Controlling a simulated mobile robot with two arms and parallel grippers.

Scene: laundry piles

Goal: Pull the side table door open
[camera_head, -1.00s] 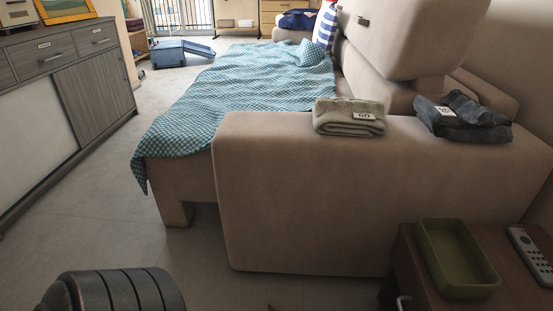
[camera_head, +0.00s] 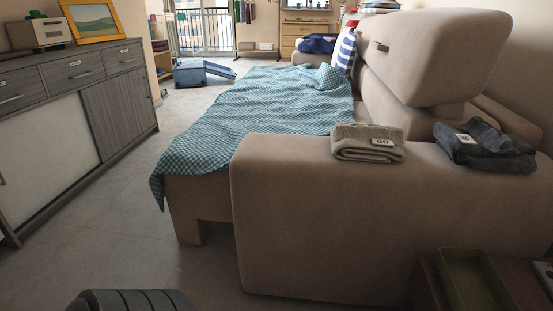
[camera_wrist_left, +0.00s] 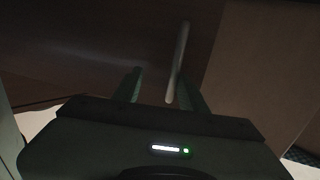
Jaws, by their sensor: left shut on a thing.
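The brown wooden side table (camera_head: 424,284) is cut off at the lower right of the head view; its door and handle are out of that view. In the left wrist view a dark brown panel, seemingly the door (camera_wrist_left: 85,45), fills the upper left. A pale bar handle (camera_wrist_left: 179,60) stands out from it. My left gripper (camera_wrist_left: 160,82) is shut on the handle, which lies close against the right finger. The picture is dark, so whether the door is ajar is hard to tell. My right gripper is in neither view.
The beige sofa (camera_head: 300,235) stands close beside the side table. A green tray (camera_head: 470,280) lies on the tabletop. Folded clothes (camera_head: 366,142) lie on the sofa arm. A grey cabinet (camera_head: 110,95) is at the left, with open floor (camera_head: 110,245) between.

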